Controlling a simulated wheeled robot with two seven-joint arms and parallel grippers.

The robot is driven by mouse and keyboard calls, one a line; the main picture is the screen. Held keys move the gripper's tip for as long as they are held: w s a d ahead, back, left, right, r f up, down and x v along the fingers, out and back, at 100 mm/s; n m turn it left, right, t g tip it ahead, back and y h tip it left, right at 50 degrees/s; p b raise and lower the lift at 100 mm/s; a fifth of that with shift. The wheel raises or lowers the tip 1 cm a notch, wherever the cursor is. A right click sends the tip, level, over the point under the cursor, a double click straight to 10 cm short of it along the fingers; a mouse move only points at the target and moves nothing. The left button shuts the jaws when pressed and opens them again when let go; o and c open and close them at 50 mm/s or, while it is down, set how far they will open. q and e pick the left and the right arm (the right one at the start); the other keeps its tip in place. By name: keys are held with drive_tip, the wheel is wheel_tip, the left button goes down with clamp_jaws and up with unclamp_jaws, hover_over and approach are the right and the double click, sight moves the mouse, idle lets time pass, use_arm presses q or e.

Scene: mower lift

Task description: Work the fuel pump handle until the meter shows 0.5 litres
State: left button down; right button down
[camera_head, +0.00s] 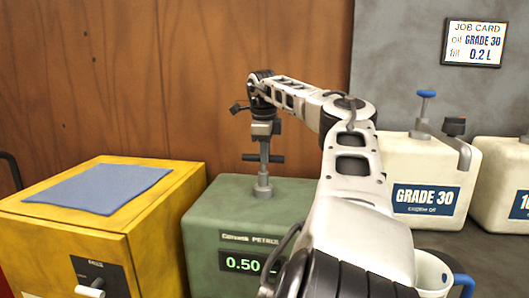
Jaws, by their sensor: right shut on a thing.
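The green fuel pump box (207,222) stands in the middle, marked as petrol. Its meter (240,262) reads 0.50; anything after those digits is hidden behind my arm. A grey pump stem (263,182) rises from the box top, with a dark cross handle (250,158) on it. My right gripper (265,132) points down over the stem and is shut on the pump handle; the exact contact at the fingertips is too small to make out. My right arm covers the right part of the box. My left gripper is not in view.
A yellow cabinet (165,217) with a blue cloth (100,188) stands left. A white GRADE 30 oil can (405,165) with a blue-topped pump stands right, another white can (500,180) beside it. A white cup (432,272) is partly behind my arm. A job card (474,44) hangs above.

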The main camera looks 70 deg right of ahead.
drive_tip(key=shift+f, duration=0.25)
drive_tip(key=c, duration=1.3)
unclamp_jaws()
drive_tip(key=shift+r, duration=0.15)
use_arm(q)
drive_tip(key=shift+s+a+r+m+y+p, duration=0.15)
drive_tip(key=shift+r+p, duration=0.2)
drive_tip(key=shift+p, duration=0.7)
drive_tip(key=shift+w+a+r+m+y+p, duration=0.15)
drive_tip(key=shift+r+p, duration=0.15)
drive_tip(key=shift+p, duration=0.7)
use_arm(e)
drive_tip(key=v, duration=1.5)
drive_tip(key=shift+r, duration=0.4)
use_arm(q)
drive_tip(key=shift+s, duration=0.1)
